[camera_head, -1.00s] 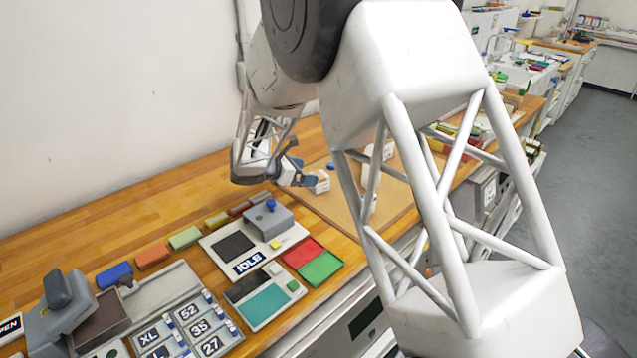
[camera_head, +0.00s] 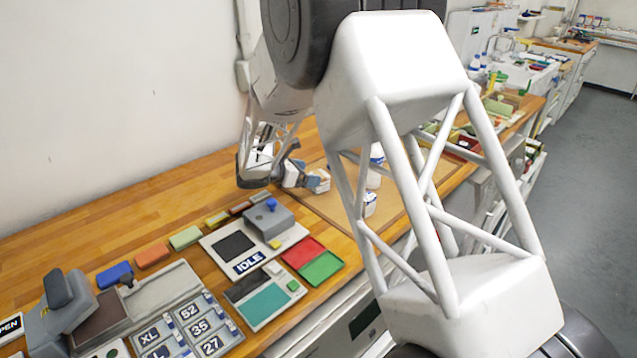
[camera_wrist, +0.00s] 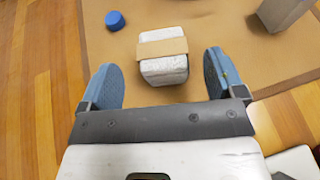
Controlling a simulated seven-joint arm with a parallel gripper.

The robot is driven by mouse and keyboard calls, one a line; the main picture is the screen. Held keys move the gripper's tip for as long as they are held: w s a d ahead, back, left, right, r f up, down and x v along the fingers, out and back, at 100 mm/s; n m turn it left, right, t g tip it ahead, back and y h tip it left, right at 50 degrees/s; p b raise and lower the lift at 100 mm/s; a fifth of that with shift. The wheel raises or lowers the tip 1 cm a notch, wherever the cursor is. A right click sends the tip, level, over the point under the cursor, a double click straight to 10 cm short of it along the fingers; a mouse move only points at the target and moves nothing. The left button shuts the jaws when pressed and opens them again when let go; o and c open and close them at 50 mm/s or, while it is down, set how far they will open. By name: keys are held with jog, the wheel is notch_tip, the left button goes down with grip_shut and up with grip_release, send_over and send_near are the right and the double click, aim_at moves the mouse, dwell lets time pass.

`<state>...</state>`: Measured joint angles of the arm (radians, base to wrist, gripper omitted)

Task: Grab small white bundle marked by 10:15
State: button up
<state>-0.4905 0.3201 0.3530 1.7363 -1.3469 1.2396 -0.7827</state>
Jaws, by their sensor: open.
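A small white bundle (camera_wrist: 163,68) with a tan band around it lies on a brown mat (camera_wrist: 120,80) in the wrist view. My gripper (camera_wrist: 165,75) is open, with one blue finger on each side of the bundle's near end and a visible gap to both. In the head view my gripper (camera_head: 305,177) is low over the workbench, beside a small white bundle (camera_head: 321,181). Another small white bundle (camera_head: 369,203) sits on the mat, partly behind my arm. I cannot read any time mark on the bundles.
A blue cap (camera_wrist: 115,20) lies left of the bundle, and a grey-white block (camera_wrist: 284,10) stands at the upper right. A white bottle (camera_head: 375,165) shows behind my arm's struts.

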jog(key=shift+d, duration=0.1)
jog(key=shift+x, duration=2.55)
jog(key=shift+r, duration=0.1)
jog(key=shift+c, duration=0.4)
jog(key=c, duration=0.9)
